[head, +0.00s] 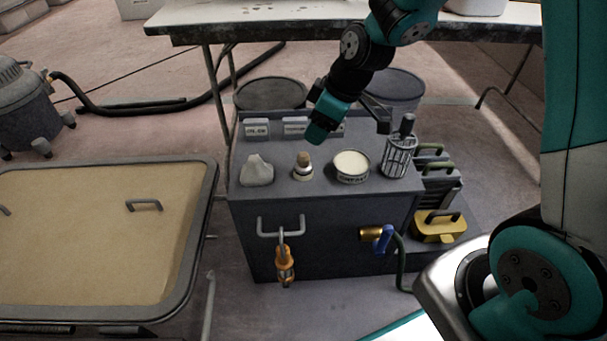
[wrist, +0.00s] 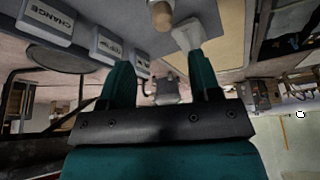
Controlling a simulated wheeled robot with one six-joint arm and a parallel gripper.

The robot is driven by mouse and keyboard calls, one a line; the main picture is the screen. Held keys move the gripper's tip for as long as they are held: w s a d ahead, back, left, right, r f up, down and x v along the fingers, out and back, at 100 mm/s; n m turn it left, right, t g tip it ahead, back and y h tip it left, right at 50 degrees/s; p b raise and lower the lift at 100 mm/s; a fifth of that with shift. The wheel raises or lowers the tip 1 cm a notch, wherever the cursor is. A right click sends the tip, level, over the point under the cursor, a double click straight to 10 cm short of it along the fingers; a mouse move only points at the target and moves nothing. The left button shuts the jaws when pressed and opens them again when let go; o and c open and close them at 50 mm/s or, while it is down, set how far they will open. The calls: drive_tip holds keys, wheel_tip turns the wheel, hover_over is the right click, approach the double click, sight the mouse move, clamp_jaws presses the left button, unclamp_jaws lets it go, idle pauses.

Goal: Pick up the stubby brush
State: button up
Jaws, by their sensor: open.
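A short thing with a tan wooden knob and a pale lower part, which looks like the stubby brush (head: 302,167), stands upright on the dark cabinet (head: 330,235). My gripper (head: 317,136) is above and slightly behind it, apart from it, with its fingers pointing down. In the wrist view, my gripper (wrist: 162,65) has its two teal fingers spread with nothing held between them. A tan knob, probably the brush's (wrist: 160,14), shows at the top edge, beyond the fingertips and partly cut off.
A pale lumpy bag (head: 257,171) stands left of the brush. A round tin (head: 351,167) and a wire holder (head: 399,158) stand right. Label blocks (head: 257,128) line the cabinet's back edge. A white table (head: 250,22) stands behind.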

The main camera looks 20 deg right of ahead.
sight(304, 154)
drive_tip(key=b+x, duration=0.1)
drive_tip(key=x, duration=0.3)
drive_tip(key=shift+f, duration=0.2)
drive_tip(key=b+x, duration=0.2)
drive_tip(key=x, duration=0.1)
drive_tip(key=b+x, duration=0.1)
drive_tip(key=x, duration=0.1)
drive_tip(key=shift+s+a+f, duration=0.1)
drive_tip(key=shift+s+f, duration=0.05)
drive_tip(key=shift+s, duration=0.1)
drive_tip(key=shift+c, duration=0.4)
clamp_jaws()
wheel_tip(304, 154, up, 20)
drive_tip(key=p, duration=0.8)
